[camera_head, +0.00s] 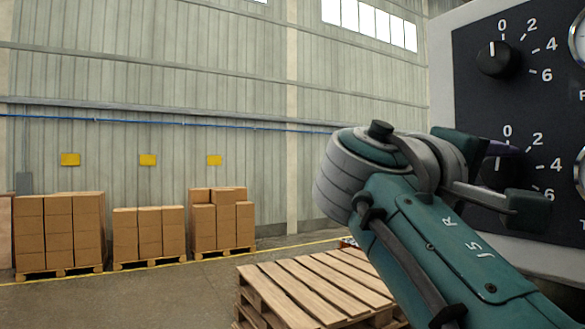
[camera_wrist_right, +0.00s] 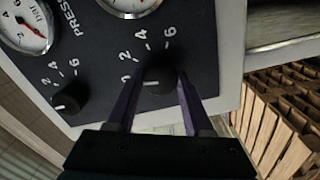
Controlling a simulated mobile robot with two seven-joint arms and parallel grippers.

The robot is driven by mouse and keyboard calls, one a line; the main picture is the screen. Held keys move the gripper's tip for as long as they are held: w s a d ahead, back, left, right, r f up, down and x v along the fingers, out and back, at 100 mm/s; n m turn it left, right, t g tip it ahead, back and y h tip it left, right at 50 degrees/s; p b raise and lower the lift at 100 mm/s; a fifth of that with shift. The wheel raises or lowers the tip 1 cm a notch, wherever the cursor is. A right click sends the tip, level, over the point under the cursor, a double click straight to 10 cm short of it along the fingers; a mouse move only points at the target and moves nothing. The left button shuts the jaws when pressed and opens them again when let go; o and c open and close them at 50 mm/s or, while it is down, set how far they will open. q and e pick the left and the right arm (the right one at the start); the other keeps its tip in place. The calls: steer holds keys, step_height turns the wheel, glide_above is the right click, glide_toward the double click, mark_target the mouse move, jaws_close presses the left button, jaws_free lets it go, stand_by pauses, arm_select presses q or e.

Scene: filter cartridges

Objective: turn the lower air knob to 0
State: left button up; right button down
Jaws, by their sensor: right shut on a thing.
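The lower air knob (camera_head: 494,173) is a black round knob with a white pointer line, on a dark panel at the right of the head view. Its pointer stands about upright there, toward the 0 of its 0-2-4-6 scale. My right gripper (camera_head: 505,174) has its fingers on either side of the knob and is shut on it. My left gripper is in neither view.
The upper knob (camera_head: 497,59) sits above on the same panel, its pointer toward 0. A wooden pallet (camera_head: 305,290) stands on the floor left of my arm. Stacked cartons (camera_head: 220,218) line the far wall.

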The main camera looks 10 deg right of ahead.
steer(key=shift+d+n, duration=0.1)
steer(key=shift+n, duration=0.8)
steer(key=shift+f, duration=0.1)
steer(key=shift+c, duration=1.5)
jaws_free()
